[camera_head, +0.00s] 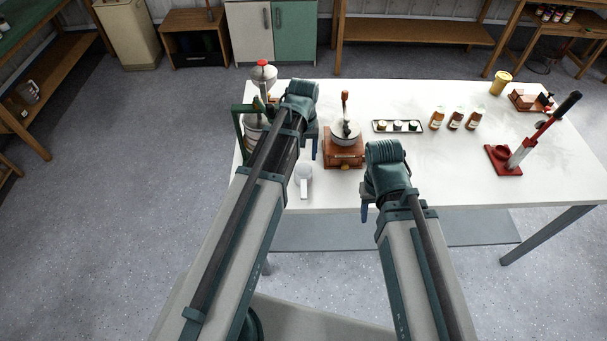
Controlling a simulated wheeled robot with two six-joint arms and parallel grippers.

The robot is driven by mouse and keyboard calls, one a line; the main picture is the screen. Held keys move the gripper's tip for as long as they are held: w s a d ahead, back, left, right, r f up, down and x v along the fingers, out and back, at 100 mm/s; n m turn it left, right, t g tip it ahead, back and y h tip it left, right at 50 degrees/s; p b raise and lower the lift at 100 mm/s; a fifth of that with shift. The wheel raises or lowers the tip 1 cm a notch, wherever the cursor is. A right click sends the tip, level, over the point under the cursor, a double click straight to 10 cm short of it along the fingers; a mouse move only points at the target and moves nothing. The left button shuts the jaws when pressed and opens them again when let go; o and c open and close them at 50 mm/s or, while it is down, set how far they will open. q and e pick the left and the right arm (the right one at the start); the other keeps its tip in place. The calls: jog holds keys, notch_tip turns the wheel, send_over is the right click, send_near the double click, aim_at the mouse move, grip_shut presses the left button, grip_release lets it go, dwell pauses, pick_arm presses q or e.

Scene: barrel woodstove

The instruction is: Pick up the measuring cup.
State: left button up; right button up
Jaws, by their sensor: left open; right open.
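A small white cup with a handle (304,178), which looks like the measuring cup, stands near the front edge of the white table, left of the middle. My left gripper (311,148) is over the table, behind the cup in the picture and apart from it; it is open, though its arm hides part of it. My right gripper (366,207) is open and empty near the table's front edge, to the right of the cup. No thing shows between the jaws of either gripper.
A wooden coffee grinder (343,154) stands close behind the cup, between my grippers. A green-framed device (240,128) is partly hidden by my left arm. A tray of small jars (397,126), several brown bottles (455,119) and a red lever press (505,160) stand further right. The front right tabletop is clear.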

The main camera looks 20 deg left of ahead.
pick_arm(q)
jog(key=b, duration=0.8)
send_over(303, 180)
jog(key=shift+f, duration=4.2)
notch_tip(303, 180, down, 6)
jog(key=b, duration=0.5)
jog(key=shift+r+b, duration=0.15)
jog(key=shift+b, duration=0.25)
jog(key=shift+r, duration=0.1)
grip_shut()
